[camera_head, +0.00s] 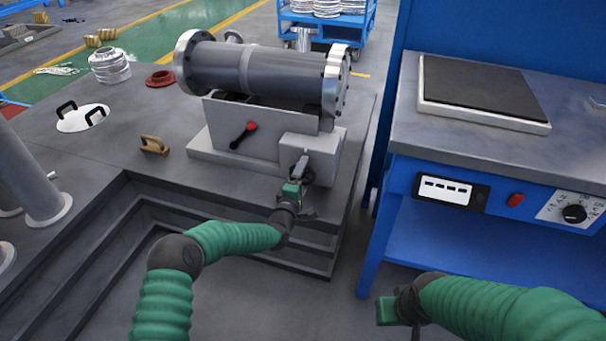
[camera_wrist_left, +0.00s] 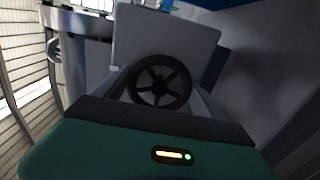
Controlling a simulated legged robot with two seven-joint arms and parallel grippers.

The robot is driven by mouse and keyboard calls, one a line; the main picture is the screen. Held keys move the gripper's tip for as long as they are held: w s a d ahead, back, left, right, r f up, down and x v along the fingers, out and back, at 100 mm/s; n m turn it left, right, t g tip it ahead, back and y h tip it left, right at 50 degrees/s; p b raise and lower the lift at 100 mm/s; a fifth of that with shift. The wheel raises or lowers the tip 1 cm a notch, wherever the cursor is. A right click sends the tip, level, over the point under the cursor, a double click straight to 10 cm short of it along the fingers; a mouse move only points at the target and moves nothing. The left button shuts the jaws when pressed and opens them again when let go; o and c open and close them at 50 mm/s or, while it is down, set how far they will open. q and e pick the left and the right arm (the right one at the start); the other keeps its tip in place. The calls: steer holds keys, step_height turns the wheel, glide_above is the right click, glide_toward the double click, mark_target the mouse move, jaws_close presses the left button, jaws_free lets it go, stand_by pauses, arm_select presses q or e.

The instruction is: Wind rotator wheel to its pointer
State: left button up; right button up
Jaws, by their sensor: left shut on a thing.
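The flanged shell (camera_head: 255,70), a grey cylinder with bright bolted end flanges, lies on the rotator (camera_head: 222,123). The dark, spoked rotator wheel (camera_wrist_left: 160,85) faces the left wrist camera, in front of a grey housing. In the head view my left gripper (camera_head: 299,170) covers most of the wheel at the housing's front. No pointer can be made out. My right gripper (camera_head: 388,309) is empty-looking, low and right, away from the rotator; its jaws are unclear.
A red-knobbed lever (camera_head: 243,134) stands out left of the wheel housing. A brown handle (camera_head: 154,145) and a white disc with black handles (camera_head: 83,118) lie on the grey platform. A blue workbench (camera_head: 480,160) stands right, across a gap. The platform has stepped front edges.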

arm_select(q)
steer(key=m, duration=0.4)
steer(key=shift+s+d+f+p, duration=0.15)
steer(key=shift+f+p, duration=0.15)
steer(key=shift+f+m, duration=0.1)
steer(key=shift+m, duration=0.9)
steer(key=shift+f, duration=0.1)
steer(key=o, duration=1.3)
steer(key=shift+o, duration=0.2)
steer(key=shift+r, duration=0.2)
steer(key=shift+s+a+r+p, duration=0.1)
steer(key=shift+s+a+p, duration=0.15)
steer(key=shift+p, duration=0.3)
steer(key=p+v, duration=0.6)
steer(key=v, duration=1)
